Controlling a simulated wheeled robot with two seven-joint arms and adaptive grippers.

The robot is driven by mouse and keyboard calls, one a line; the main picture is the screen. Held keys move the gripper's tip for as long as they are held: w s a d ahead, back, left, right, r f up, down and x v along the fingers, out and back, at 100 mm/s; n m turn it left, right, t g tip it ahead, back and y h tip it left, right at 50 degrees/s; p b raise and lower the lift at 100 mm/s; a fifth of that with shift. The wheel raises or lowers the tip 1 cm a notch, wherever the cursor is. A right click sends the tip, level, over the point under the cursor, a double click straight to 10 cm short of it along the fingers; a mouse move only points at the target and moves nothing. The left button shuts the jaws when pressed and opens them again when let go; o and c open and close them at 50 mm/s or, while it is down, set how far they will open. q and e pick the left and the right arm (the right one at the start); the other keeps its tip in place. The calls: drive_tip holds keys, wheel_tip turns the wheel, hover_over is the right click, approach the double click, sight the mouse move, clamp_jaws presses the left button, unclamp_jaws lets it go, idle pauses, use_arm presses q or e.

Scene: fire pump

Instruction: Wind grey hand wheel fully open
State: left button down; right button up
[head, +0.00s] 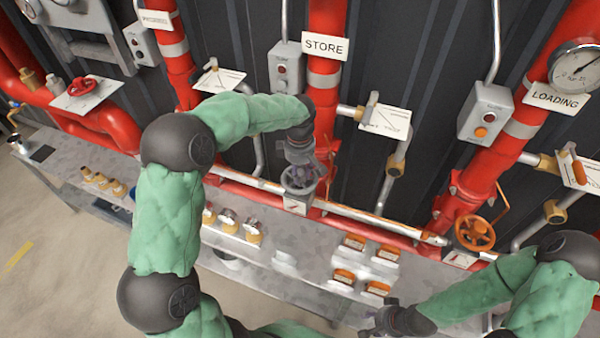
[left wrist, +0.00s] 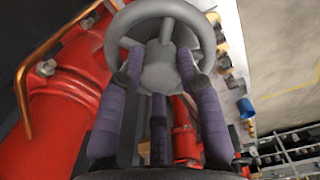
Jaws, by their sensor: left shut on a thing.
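The grey hand wheel (head: 299,178) sits at the foot of the red pipe under the STORE sign, in the middle of the head view. My left gripper (head: 302,166) is on it from above. In the left wrist view the wheel (left wrist: 165,22) fills the top, and the purple fingers of my left gripper (left wrist: 160,85) reach up to its hub and rim, shut on it. The exact finger contact is partly hidden behind the wheel. My right gripper (head: 382,318) is away from the wheel, low in the head view; its fingers are small and dark, and nothing shows in them.
An orange hand wheel (head: 474,233) stands to the right and a red hand wheel (head: 83,86) to the far left. Brass caps (head: 228,218) and orange-topped boxes (head: 354,242) sit on the grey bench (head: 290,262). Red pipes (head: 322,110) rise behind the wheel.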

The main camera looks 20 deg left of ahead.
use_arm(q)
drive_tip(key=shift+s+a+f+n, duration=0.1)
drive_tip(key=shift+f+n, duration=0.05)
drive_tip(key=shift+n, duration=0.85)
drive_tip(key=n+b, duration=0.1)
drive_tip(key=n, duration=0.7)
drive_tip(key=c, duration=1)
unclamp_jaws()
drive_tip(key=shift+o, duration=0.2)
